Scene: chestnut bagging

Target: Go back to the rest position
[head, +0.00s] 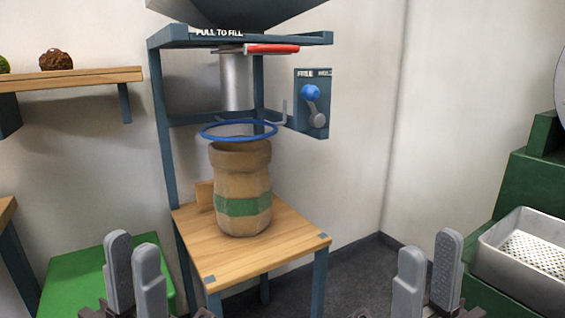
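My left gripper (134,272) is at the bottom left of the head view, its two grey fingers apart with nothing between them. My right gripper (428,270) is at the bottom right, its fingers also apart and empty. Both are in front of the wooden filling stand (252,262) and touch nothing that I can see. A brown sack (241,180) with a green band stands upright on the stand. A blue ring (203,133) is at the sack's open top, below the grey chute (236,82).
A red handle (271,48) is under the hopper (240,12). A panel with a blue-knobbed lever (312,103) is at the stand's right. A green surface (80,282) lies at lower left, a wooden shelf (95,77) above. A white perforated tray (525,262) is at right.

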